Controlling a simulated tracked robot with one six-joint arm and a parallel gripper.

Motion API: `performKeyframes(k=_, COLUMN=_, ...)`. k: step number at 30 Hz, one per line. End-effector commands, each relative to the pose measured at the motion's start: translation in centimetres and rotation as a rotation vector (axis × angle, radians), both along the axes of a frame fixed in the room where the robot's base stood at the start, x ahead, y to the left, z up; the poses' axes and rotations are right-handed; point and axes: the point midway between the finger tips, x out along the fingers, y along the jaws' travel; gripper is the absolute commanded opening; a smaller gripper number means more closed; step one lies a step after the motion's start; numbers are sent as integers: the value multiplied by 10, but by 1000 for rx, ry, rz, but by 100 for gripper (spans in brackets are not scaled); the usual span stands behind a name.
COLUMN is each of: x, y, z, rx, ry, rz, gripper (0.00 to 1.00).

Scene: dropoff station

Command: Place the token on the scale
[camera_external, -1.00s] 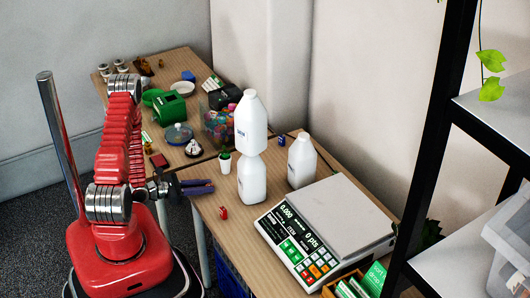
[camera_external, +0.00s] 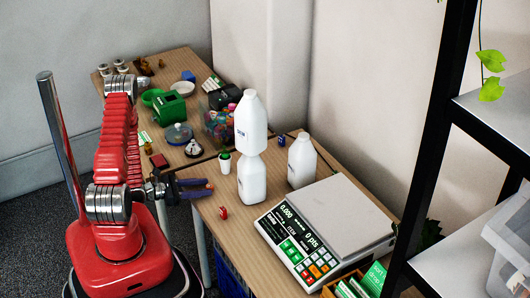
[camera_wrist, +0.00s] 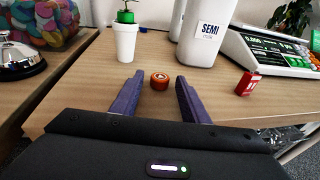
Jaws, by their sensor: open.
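A small round orange-red piece (camera_wrist: 159,79), which looks like the token, lies on the wooden table between and just beyond my fingertips in the wrist view. In the external view only a small orange spot (camera_external: 210,186) shows there. My gripper (camera_external: 207,188) is open and empty at the table's left edge; its purple fingers stand apart in the wrist view (camera_wrist: 157,90). The scale (camera_external: 338,217), with a flat grey plate and a lit display, stands at the right of the table. Its keypad side shows at right in the wrist view (camera_wrist: 272,53).
A small red piece (camera_external: 223,212) with white marks lies right of my fingers. White jugs (camera_external: 251,178) and a small white plant pot (camera_external: 225,163) stand beyond. A shelf (camera_external: 480,130) rises at right. Bare table lies before the jugs.

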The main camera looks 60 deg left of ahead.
Motion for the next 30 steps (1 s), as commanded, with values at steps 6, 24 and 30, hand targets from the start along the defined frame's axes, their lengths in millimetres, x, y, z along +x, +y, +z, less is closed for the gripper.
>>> performKeyframes(k=6, x=-21, y=5, z=3, rx=-1, ry=-1, rz=4, gripper=41)
performKeyframes(k=24, x=-76, y=16, z=11, rx=0, ry=0, rz=3, gripper=41)
performKeyframes(k=30, x=-94, y=19, z=14, rx=0, ry=0, rz=3, gripper=41)
